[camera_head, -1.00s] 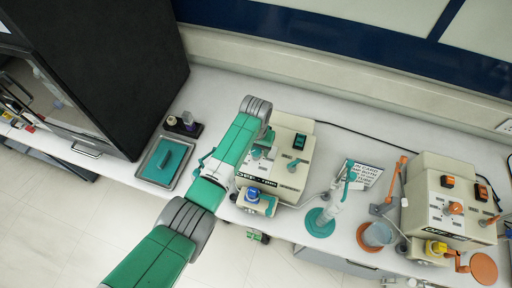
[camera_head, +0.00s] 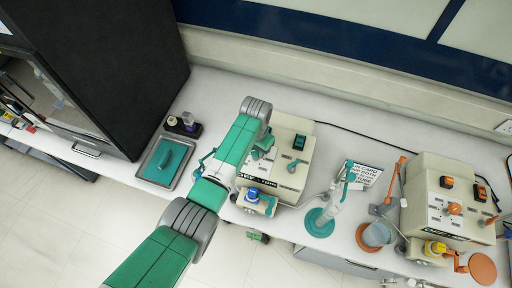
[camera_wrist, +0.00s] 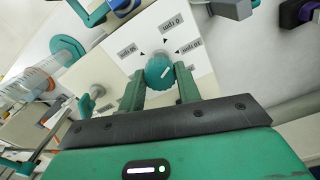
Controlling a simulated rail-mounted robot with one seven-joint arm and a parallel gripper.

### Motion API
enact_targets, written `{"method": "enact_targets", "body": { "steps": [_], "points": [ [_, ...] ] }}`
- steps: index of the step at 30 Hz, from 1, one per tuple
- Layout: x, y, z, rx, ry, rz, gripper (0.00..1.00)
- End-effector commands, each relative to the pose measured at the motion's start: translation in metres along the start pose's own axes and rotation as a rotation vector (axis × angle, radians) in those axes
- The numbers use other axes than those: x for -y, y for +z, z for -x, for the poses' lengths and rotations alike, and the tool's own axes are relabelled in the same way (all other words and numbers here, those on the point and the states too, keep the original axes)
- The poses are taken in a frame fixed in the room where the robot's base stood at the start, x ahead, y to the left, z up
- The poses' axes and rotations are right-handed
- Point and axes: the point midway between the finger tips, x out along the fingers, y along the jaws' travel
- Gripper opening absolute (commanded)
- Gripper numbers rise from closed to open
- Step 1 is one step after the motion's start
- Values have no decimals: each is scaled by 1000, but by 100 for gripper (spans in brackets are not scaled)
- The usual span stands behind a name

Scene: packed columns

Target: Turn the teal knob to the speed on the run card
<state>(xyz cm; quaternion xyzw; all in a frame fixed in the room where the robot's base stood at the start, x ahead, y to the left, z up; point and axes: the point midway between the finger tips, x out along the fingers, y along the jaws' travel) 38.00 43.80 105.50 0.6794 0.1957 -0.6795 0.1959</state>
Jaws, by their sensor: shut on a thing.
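The teal knob (camera_wrist: 160,72) sits on the pale front panel of the left machine, with a white pointer mark on its face. My gripper (camera_wrist: 160,80) is shut on it, one finger on each side. Printed rpm labels ring the knob; "0 rpm" (camera_wrist: 172,20) stands above it and others lie to its left and right, tilted and partly hard to read. In the head view my gripper (camera_head: 262,146) is over the left machine (camera_head: 285,180) and largely hides the knob.
A second machine (camera_head: 428,190) with orange controls stands at the right. A teal-based stand (camera_head: 320,222) and an orange-based stand (camera_head: 366,236) stand between the machines. A tray (camera_head: 152,177) with a teal piece lies at the left, beside the black cabinet.

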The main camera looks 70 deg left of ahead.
Motion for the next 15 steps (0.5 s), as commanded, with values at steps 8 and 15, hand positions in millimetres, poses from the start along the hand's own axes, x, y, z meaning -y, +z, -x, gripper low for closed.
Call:
{"method": "enact_targets", "body": {
  "steps": [8,15],
  "points": [
    [0,0,1,1,0,-253,11],
    [0,0,1,0,0,-437,11]
  ]
}}
